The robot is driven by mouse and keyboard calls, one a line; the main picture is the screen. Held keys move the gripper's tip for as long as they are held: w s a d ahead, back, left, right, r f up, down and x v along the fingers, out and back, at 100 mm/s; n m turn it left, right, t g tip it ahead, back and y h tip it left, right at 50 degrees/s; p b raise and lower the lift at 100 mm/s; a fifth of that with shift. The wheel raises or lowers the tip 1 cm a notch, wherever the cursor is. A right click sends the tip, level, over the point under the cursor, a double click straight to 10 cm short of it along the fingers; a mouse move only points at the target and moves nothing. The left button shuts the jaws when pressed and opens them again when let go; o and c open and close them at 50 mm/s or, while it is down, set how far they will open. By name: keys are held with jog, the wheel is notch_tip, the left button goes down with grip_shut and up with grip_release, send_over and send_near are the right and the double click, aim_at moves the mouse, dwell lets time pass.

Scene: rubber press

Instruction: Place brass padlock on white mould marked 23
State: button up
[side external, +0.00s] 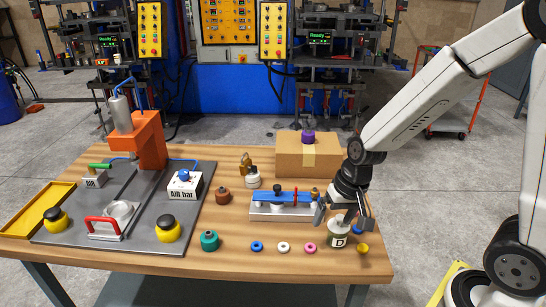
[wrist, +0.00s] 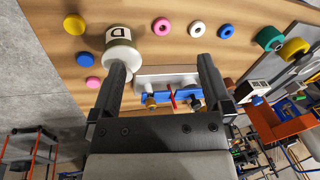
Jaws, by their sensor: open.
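A small brass-coloured object (side external: 246,160), which looks like the padlock, is at the back middle of the table. It appears directly behind or on top of a round white piece (side external: 252,179), perhaps the white mould; I cannot tell which, and no 23 is readable. My gripper (side external: 343,214) is open, pointing down at the table's right side, well right of both. The wrist view shows its two fingers (wrist: 160,66) apart with nothing held between them. The left finger there overlaps a white-topped jar marked D (wrist: 120,42); contact is unclear.
A grey fixture with a blue bar (side external: 283,197) stands between my gripper and the brass object. Coloured rings, including a pink one (side external: 309,247), lie along the front. A cardboard box (side external: 290,158) is behind. An orange press (side external: 150,140) stands left.

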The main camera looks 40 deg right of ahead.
jog(key=s+n, duration=0.1)
jog(key=n, duration=0.1)
jog(key=s+n+h, duration=0.1)
jog(key=s+d+n, duration=0.1)
jog(key=n, duration=0.1)
jog(key=shift+s+r+n+t+h, duration=0.3)
jog(key=shift+r, duration=0.1)
jog(key=shift+r, duration=0.1)
dwell(0.8)
notch_tip(320, 180, up, 5)
jog(key=m+t+y, duration=0.5)
jog(key=m+t, duration=0.5)
jog(key=m, duration=2.1)
send_over(251, 165)
jog(key=s+d, duration=0.2)
jog(key=s, duration=0.3)
notch_tip(251, 165, down, 11)
jog(key=shift+w+d+r, duration=0.1)
jog(key=shift+d+r, duration=0.05)
jog(key=shift+r, duration=0.05)
